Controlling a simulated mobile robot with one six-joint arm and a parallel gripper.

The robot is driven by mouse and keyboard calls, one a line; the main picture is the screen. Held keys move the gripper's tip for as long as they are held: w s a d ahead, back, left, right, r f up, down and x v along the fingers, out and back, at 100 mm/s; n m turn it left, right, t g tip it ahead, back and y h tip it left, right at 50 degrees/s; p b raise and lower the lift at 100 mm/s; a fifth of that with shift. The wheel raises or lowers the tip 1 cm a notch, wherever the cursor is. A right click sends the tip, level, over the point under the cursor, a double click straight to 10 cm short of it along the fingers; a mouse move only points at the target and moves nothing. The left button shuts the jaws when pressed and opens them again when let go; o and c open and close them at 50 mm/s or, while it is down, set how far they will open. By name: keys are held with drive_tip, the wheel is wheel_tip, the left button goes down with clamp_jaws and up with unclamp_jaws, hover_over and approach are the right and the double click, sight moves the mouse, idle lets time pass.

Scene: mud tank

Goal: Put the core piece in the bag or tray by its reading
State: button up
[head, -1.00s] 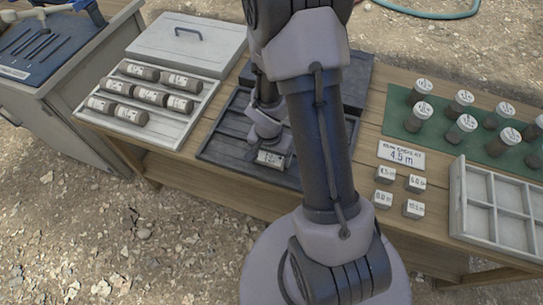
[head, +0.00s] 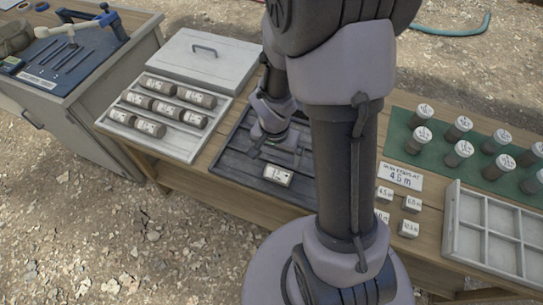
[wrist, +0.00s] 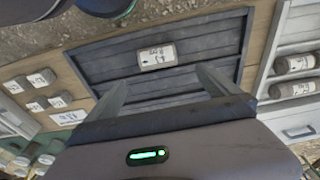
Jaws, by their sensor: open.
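A short grey piece with a white label (head: 277,175), seemingly the core piece, lies in the dark slatted tray (head: 238,160). Its label is too small to read surely. In the wrist view the piece (wrist: 157,56) lies ahead of my fingers, near the tray's far side. My gripper (head: 280,146) is over the same tray, just behind the piece in the head view. In the wrist view my gripper (wrist: 160,84) is open, its two fingers apart with nothing between them. A light tray (head: 118,142) at left holds several labelled dark cores.
A divided pale tray (head: 452,218) with empty compartments stands at right. Several labelled jars (head: 458,154) stand on a green mat (head: 410,128). Small labelled blocks (head: 411,204) sit by a depth sign (head: 402,176). A lid with a handle (head: 211,62) lies behind the left tray.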

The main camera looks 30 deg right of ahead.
drive_tip(key=a+r+n+t, duration=0.1)
drive_tip(key=a+r+t, duration=0.15)
drive_tip(key=r, duration=0.95)
drive_tip(key=s+a+r+n+t+y, duration=0.2)
drive_tip(key=s+a+r+n+y, duration=0.1)
drive_tip(key=s+a+r, duration=0.7)
wheel_tip(320, 180, up, 3)
drive_tip(key=shift+s+a+n, duration=0.35)
drive_tip(key=shift+a+n, duration=0.05)
drive_tip(key=shift+n, duration=0.5)
drive_tip(key=shift+f+b, duration=0.25)
drive_tip(key=shift+b, duration=0.1)
